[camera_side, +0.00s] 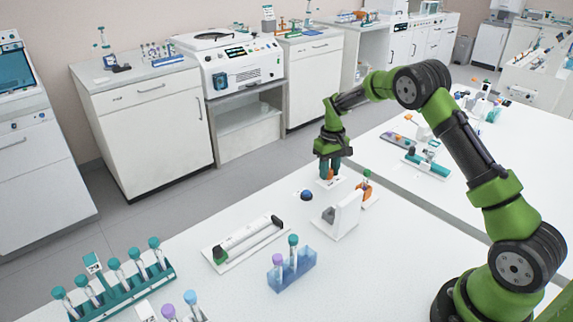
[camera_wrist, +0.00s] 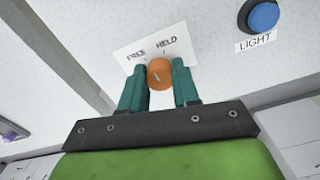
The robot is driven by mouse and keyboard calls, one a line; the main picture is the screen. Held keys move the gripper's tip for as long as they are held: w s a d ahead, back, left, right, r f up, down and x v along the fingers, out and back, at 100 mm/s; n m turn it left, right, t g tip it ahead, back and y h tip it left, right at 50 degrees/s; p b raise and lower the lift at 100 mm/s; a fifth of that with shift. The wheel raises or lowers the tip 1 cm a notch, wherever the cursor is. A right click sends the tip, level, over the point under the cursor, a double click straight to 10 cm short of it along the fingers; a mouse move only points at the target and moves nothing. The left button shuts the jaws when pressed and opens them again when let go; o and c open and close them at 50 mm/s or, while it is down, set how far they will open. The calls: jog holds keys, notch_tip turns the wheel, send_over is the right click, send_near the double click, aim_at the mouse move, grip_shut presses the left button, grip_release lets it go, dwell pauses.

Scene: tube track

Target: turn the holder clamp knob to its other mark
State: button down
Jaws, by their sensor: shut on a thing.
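The orange clamp knob (camera_wrist: 159,73) sits on a white plate marked FREE on the left and HELD on the right in the wrist view. A short pale line shows on the knob's face, but I cannot tell surely which mark it points to. My gripper (camera_wrist: 158,84) has a teal finger on each side of the knob and is shut on it. In the side view my gripper (camera_side: 330,172) points down over the white plate (camera_side: 327,184), and its fingers mostly hide the knob.
A blue button (camera_side: 306,195) labelled LIGHT in the wrist view is close by. A blue tube rack (camera_side: 291,271) and a white tray (camera_side: 244,243) lie nearer the camera.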

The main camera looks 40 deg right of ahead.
jog(key=m, duration=0.4)
jog(key=shift+a+m, duration=0.1)
jog(key=shift+m, duration=0.2)
jog(key=shift+r+m, duration=0.1)
jog(key=shift+m, duration=1.7)
jog(key=c, duration=0.8)
grip_release()
notch_tip(320, 180, up, 17)
jog(key=shift+f, duration=0.1)
jog(key=shift+w, duration=0.1)
